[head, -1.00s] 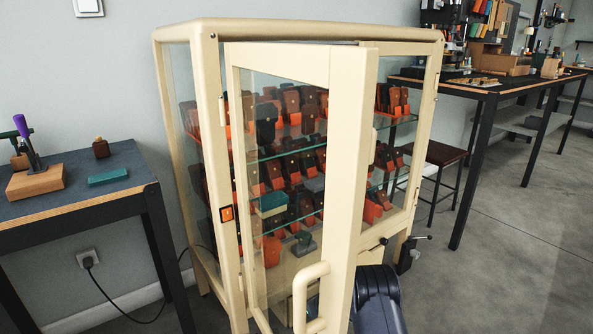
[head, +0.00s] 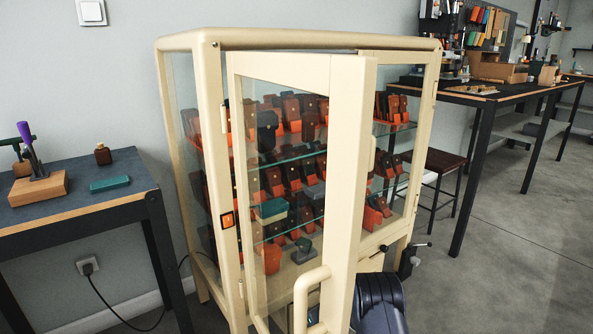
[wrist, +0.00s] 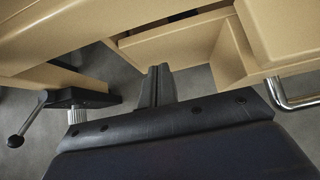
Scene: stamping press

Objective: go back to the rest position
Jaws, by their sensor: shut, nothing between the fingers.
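My gripper (wrist: 158,85) shows in the wrist view with its two fingers together and nothing between them. It is close to the beige underside and panels of the cabinet (wrist: 165,45); I cannot tell whether it touches them. In the head view the glass-fronted cabinet (head: 203,140) has its door (head: 345,190) standing open towards me. A dark part of my arm shows low beside the door's edge, and my gripper is hidden there.
A lever clamp (wrist: 70,98) sits left of my gripper, and a metal bar handle (wrist: 290,100) is at right. A workbench (head: 80,205) stands left of the cabinet, a stool (head: 440,160) and a long bench (head: 480,95) right. The floor at right is clear.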

